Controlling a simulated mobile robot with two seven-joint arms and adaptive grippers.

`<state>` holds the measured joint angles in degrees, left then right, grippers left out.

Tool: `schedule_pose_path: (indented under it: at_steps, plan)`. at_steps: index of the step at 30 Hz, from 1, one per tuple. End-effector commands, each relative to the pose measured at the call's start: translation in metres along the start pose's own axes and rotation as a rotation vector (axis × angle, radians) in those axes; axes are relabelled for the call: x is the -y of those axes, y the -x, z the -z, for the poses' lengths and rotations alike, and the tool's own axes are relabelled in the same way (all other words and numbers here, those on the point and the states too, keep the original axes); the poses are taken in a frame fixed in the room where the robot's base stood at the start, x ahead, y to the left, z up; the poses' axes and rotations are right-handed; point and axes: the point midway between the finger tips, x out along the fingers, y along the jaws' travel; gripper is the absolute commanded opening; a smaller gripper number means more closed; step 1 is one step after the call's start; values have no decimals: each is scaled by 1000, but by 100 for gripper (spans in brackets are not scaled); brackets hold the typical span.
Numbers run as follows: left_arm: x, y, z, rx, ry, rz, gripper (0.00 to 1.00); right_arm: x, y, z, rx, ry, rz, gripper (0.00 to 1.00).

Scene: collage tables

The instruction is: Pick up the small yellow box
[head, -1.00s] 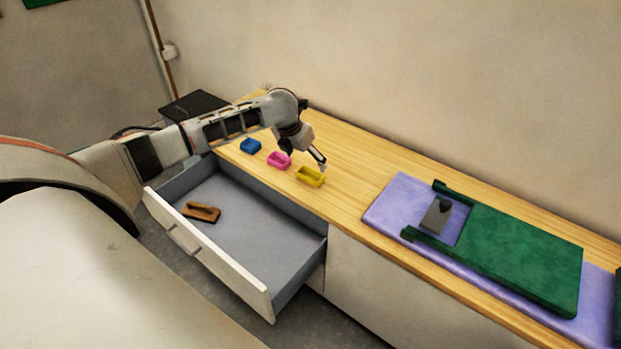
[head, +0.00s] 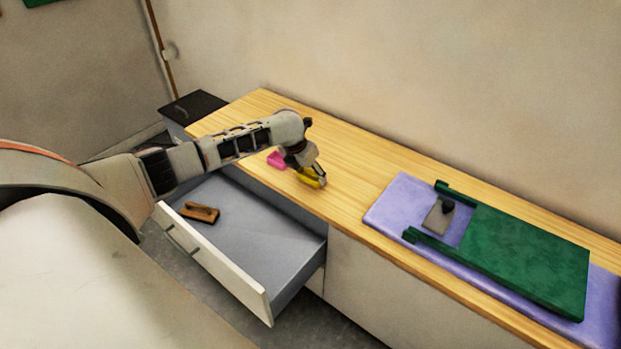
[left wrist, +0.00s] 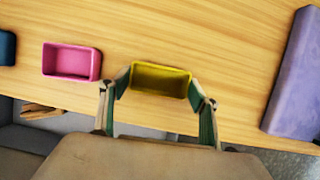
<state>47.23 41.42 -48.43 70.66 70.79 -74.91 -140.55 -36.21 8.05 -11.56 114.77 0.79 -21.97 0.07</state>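The small yellow box (head: 311,181) is an open-topped tray on the wooden counter, partly hidden by my left gripper (head: 318,174) in the head view. In the left wrist view the yellow box (left wrist: 160,80) lies between the two spread fingertips of my left gripper (left wrist: 159,84), one at each short end. The fingers look open, very close to the box ends; I cannot tell whether they touch it. My right gripper is not in view.
A pink box (left wrist: 71,62) is left of the yellow one, with a blue box (left wrist: 6,48) beyond it. An open drawer (head: 262,245) holding a brown wooden block (head: 199,212) juts out in front. A purple mat (head: 385,208) with a green board (head: 530,255) lies right.

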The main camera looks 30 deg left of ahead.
Motion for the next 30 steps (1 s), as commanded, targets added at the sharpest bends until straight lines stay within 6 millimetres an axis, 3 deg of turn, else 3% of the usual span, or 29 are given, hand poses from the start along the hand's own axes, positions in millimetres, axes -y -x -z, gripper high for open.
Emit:
schedule_pose_path:
  at_steps: [14,20,30]
  plan:
    - [0,9,-4,1,0,0,53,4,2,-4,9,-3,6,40]
    - [0,46,-20,6,-1,-1,53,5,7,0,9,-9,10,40]
    - [0,131,-56,5,-1,0,53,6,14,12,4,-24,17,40]
